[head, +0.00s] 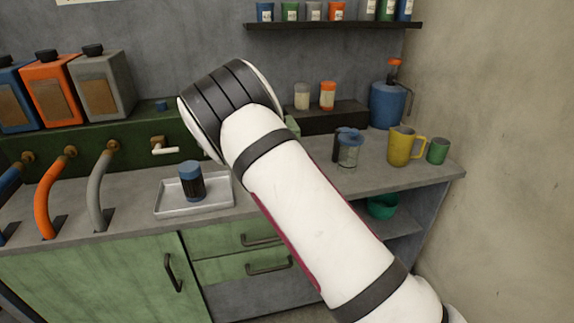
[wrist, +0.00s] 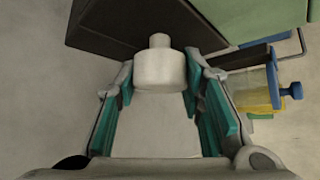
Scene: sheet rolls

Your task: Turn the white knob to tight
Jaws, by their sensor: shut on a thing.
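In the wrist view the white knob (wrist: 160,72), a pale round body with a narrower stub at its far end, sits between the two teal-padded fingers of my gripper (wrist: 160,64). The fingers are shut on it, one pad on each side. In the head view my own arm covers the gripper and the knob. No mark for tight or loose can be read.
A clear jug with a blue lid (head: 348,150) stands right of my arm, with a yellow mug (head: 403,146) and green cup (head: 438,150) beyond. A metal tray (head: 222,203) holding a dark blue-topped jar (head: 191,182) lies left. A dark riser (wrist: 105,25) is close by.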

